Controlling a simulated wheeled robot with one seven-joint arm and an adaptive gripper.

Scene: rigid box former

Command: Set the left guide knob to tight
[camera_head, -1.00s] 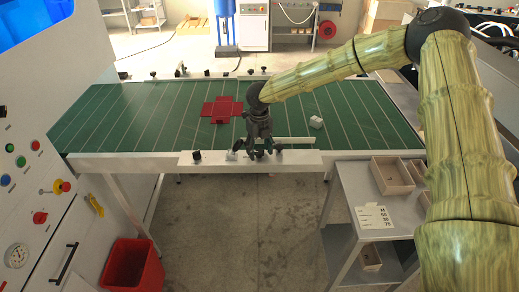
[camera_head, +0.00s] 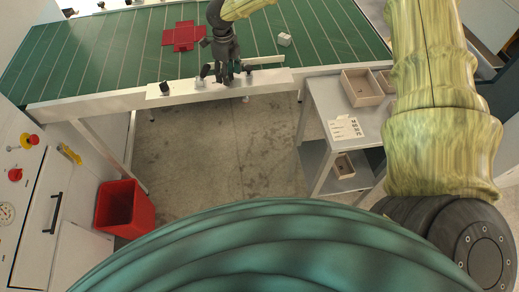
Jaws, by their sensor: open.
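A small black knob (camera_head: 165,88) stands on the left part of the white guide rail (camera_head: 182,92) along the front edge of the green conveyor (camera_head: 115,62). My gripper (camera_head: 226,78) is open, pointing down over the same rail, to the right of this knob and apart from it. Something small and dark near the right finger may be another knob, but the gripper partly hides that stretch of rail. The knob's setting cannot be read at this size.
A red flat carton blank (camera_head: 183,37) and a pale block (camera_head: 284,39) lie on the conveyor. A grey side table (camera_head: 320,98) with a wooden tray (camera_head: 361,88) stands right. A red bin (camera_head: 122,208) stands lower left. The floor between is clear.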

